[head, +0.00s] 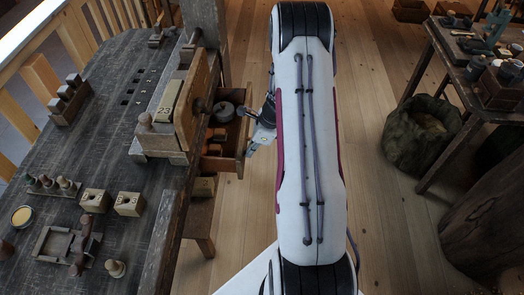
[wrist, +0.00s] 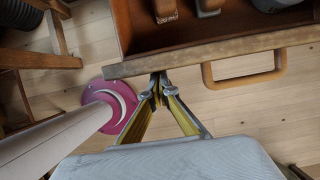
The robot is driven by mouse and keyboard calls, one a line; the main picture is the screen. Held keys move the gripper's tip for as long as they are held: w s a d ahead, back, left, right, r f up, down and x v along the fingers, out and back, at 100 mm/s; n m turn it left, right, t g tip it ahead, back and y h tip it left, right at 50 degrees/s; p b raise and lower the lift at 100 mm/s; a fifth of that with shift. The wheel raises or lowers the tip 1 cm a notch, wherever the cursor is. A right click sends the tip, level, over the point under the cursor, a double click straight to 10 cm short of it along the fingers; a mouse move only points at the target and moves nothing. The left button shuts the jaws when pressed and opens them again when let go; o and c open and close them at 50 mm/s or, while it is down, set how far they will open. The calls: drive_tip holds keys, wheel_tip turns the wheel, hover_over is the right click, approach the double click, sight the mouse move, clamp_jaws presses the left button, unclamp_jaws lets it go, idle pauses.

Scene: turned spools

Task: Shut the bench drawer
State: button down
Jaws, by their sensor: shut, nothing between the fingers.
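The bench drawer (head: 241,150) stands out from the right side of the bench, open, with a grey round piece (head: 223,111) and smaller brown and grey pieces inside. In the wrist view its wooden front board (wrist: 215,53) crosses the top, with a loop-shaped handle (wrist: 246,74) on its outer face. My gripper (wrist: 158,80) is shut and empty, its fingertips at the front board, left of the handle. I cannot tell whether they touch it. In the head view my gripper (head: 252,146) is just right of the drawer front, partly hidden by my arm.
The bench top (head: 110,110) carries a wooden machine with a numbered block (head: 170,101), two drilled blocks, pegs and a small frame. A second table (head: 440,45) and a dark sack (head: 420,135) stand farther right.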

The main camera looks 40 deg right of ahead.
sight(239, 145)
drive_tip(key=w+a, duration=0.3)
drive_tip(key=shift+w+a, duration=0.15)
drive_tip(key=shift+a, duration=0.1)
drive_tip(key=shift+d, duration=0.15)
drive_tip(key=shift+s+d, duration=0.65)
drive_tip(key=shift+s, duration=0.1)
drive_tip(key=s+d+v, duration=0.1)
drive_tip(key=v, duration=0.9)
drive_tip(key=shift+s+d, duration=0.1)
